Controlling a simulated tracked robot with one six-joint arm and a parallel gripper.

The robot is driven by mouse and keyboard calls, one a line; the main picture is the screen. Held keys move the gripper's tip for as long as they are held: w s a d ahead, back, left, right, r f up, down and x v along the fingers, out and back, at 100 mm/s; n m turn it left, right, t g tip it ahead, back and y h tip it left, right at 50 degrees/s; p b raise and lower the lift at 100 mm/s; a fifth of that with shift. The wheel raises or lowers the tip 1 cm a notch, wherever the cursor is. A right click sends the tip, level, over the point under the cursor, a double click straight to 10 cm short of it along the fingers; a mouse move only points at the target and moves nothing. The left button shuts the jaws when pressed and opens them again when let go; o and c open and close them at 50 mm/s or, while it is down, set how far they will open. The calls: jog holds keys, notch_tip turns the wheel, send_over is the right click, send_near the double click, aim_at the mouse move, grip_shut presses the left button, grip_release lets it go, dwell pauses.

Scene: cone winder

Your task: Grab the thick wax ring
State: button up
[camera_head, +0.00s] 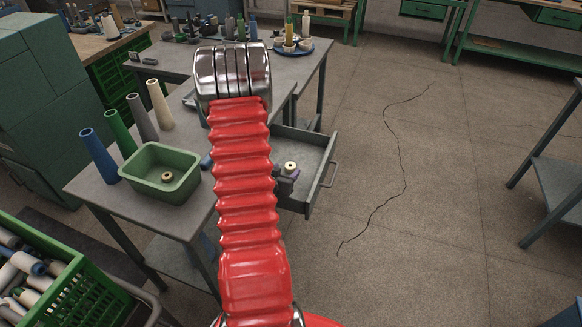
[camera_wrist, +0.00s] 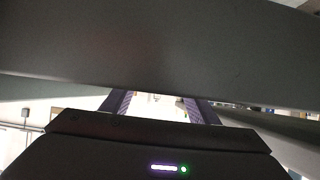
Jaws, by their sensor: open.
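Two small yellowish rings show in the head view. One ring (camera_head: 290,166) is in the open grey drawer (camera_head: 322,180), beside dark purple parts that look like my gripper. The other ring (camera_head: 167,177) lies in the green bin (camera_head: 150,187) on the table. I cannot tell from their size which is the thick wax ring. In the wrist view my gripper (camera_wrist: 158,107) is open, its two purple fingers apart with nothing seen between them. My red arm hides much of the gripper in the head view. No ring shows clearly in the wrist view.
Several tall cones (camera_head: 160,105) stand at the left of the grey table (camera_head: 92,186). A blue round tray (camera_head: 308,49) with cups stands at the back. A wide dark surface (camera_wrist: 160,45) crosses the wrist view. The floor at right is mostly clear.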

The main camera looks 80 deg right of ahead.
aim_at(289, 168)
jog(key=shift+x, duration=2.4)
jog(key=shift+c, duration=0.2)
jog(key=c, duration=1.1)
